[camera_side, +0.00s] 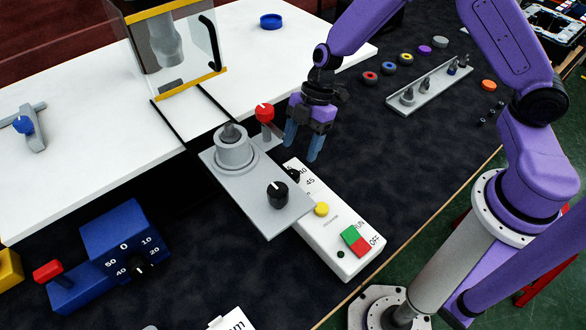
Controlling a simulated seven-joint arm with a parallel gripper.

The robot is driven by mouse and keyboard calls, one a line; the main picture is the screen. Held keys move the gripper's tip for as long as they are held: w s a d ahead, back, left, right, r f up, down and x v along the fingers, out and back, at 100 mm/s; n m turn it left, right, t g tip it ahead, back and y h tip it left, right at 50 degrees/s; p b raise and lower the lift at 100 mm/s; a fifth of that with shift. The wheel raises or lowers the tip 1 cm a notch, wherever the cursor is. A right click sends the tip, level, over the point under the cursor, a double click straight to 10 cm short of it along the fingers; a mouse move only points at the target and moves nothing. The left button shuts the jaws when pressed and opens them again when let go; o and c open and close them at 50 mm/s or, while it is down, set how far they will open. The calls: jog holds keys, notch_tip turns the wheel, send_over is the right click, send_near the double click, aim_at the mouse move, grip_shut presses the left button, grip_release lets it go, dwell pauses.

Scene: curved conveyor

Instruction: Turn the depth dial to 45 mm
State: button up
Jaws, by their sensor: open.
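My gripper (302,147) points down with its two blue fingers apart and nothing between them. It hangs near the far end of a white control panel (325,237), close to a small black knob (293,175) there with "45" printed beside it. The grey plate partly covers that end, and the other marks are hard to read. A blue box (113,232) at the lower left carries another black dial (140,265) among numbers such as 0, 10, 20, 40 and 50. I cannot tell which is the depth dial.
A grey plate (235,190) with a black knob (277,193) lies beside my gripper. A red-topped knob (265,112) stands close to its left. A guarded machine (165,45) stands on the white table (75,155). Coloured rings and a peg tray (425,90) lie behind right.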

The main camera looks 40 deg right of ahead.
aim_at(292, 175)
jog(key=x, duration=0.7)
jog(key=shift+a+f, duration=0.15)
jog(key=shift+f, duration=0.25)
jog(key=c, duration=1.1)
jog(key=shift+o, duration=0.2)
